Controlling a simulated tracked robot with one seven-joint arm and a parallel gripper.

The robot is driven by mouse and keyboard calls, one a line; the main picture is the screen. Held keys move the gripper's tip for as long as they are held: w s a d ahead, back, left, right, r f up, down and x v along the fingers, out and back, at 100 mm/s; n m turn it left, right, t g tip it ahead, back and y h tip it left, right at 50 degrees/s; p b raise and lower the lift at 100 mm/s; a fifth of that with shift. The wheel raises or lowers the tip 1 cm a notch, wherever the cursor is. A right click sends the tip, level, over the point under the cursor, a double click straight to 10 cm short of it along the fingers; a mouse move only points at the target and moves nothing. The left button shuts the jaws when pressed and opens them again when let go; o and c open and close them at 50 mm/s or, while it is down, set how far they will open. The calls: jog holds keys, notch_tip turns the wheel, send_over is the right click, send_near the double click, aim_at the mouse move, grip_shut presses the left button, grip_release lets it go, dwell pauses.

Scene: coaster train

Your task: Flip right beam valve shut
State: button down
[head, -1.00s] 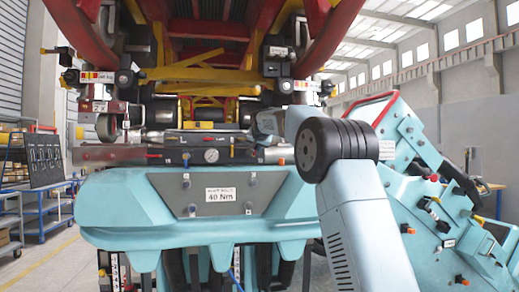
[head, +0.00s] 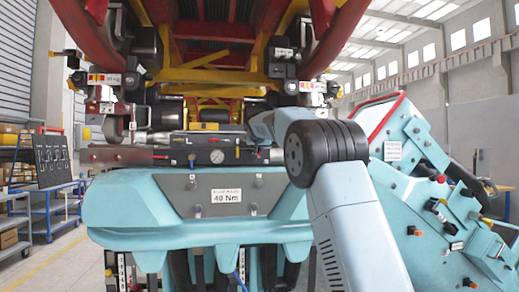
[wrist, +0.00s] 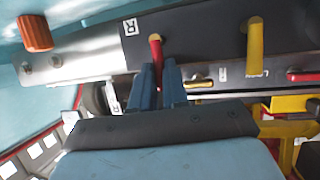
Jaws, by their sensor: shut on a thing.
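The red valve lever (wrist: 156,50) beside a white R label (wrist: 130,26) sits on the dark beam (wrist: 205,45) in the wrist view. My gripper (wrist: 159,72) has its two blue fingers closed around the end of this lever. The lever stands out from the beam towards the fingers. In the head view the beam with its round gauge (head: 217,156) runs across above the teal body. My arm hides the gripper's tips and the lever there.
A yellow handle (wrist: 255,52) and another red lever (wrist: 303,76) lie to the right in the wrist view. An orange knob (wrist: 36,33) is at upper left. The teal machine (head: 430,190) stands close to my arm's right. Open floor (head: 55,260) shows at left.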

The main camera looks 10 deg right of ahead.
jog(key=shift+f, duration=0.25)
jog(key=c, duration=1.4)
grip_release()
jog(key=shift+w, duration=0.15)
jog(key=shift+o, duration=1.4)
jog(key=shift+r, duration=0.15)
jog(key=shift+s, duration=0.2)
jog(key=v, duration=1.3)
jog(key=shift+s+r, duration=0.15)
jog(key=shift+s, duration=0.05)
jog(key=s+d+f+g+y, duration=0.15)
jog(key=s+f, duration=0.45)
jog(key=s, duration=0.6)
jog(key=s+d+f+n+g, duration=0.1)
jog(key=s+d+f+g, duration=0.15)
jog(key=s+f, duration=0.7)
jog(key=s+d+f+g, duration=0.2)
jog(key=s+d+f, duration=0.1)
jog(key=s, duration=1.1)
jog(key=s+a+f+n+g+y, duration=0.1)
jog(key=s+f, duration=1.2)
jog(key=s, duration=0.2)
jog(key=shift+f+g, duration=0.2)
jog(key=shift+g, duration=0.2)
